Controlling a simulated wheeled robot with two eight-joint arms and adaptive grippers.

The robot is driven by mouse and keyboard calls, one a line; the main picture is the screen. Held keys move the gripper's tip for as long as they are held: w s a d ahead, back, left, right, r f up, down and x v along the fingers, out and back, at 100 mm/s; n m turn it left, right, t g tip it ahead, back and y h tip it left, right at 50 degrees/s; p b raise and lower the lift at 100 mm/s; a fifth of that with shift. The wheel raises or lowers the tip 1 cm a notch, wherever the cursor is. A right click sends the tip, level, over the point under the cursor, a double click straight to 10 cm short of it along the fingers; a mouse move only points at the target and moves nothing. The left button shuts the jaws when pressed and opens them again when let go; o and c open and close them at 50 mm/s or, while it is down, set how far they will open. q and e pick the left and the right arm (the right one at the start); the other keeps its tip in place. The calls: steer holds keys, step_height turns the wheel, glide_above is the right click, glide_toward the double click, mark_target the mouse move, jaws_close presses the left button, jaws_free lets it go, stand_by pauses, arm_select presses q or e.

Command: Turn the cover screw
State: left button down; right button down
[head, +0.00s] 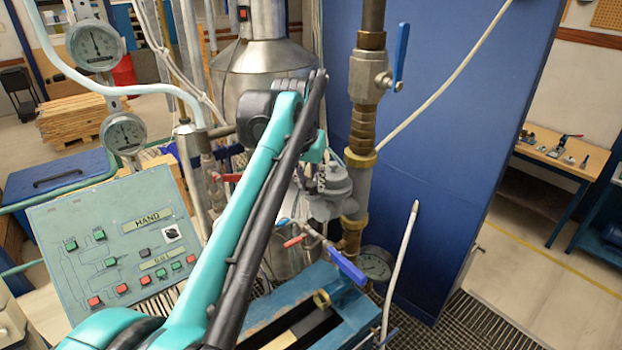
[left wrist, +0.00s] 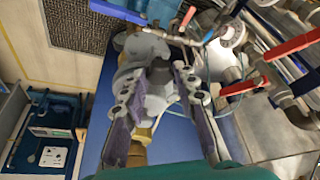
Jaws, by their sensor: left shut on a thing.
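A grey metal meter (head: 336,186) is fixed beside the vertical brass-jointed pipe in the head view. It also shows beyond the fingers in the left wrist view (left wrist: 150,52). My left gripper (head: 312,178) is at the meter, partly hidden behind my teal arm in the head view. In the left wrist view my left gripper (left wrist: 158,84) has a finger on either side of a dark grey round part, the cover screw (left wrist: 160,73), and is shut on it. The exact finger contact is hard to see. My right gripper is in neither view.
A vertical pipe with a blue-handled valve (head: 370,70) stands right of the meter, before a blue panel (head: 450,130). A lower blue valve handle (head: 346,267), red-handled valves (left wrist: 290,45) and hoses crowd the space. A control panel (head: 115,245) stands at the left.

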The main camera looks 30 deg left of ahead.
arm_select(q)
steer(key=shift+a+r+m+h+p, duration=0.15)
steer(key=shift+m+h+p, duration=0.3)
steer(key=shift+m, duration=0.55)
steer(key=shift+m+h, duration=0.25)
steer(key=shift+m, duration=0.55)
steer(key=c, duration=1.2)
jaws_free()
steer(key=shift+o, duration=0.2)
steer(key=v, duration=1.1)
steer(key=shift+s+r, duration=0.3)
steer(key=shift+f, duration=0.1)
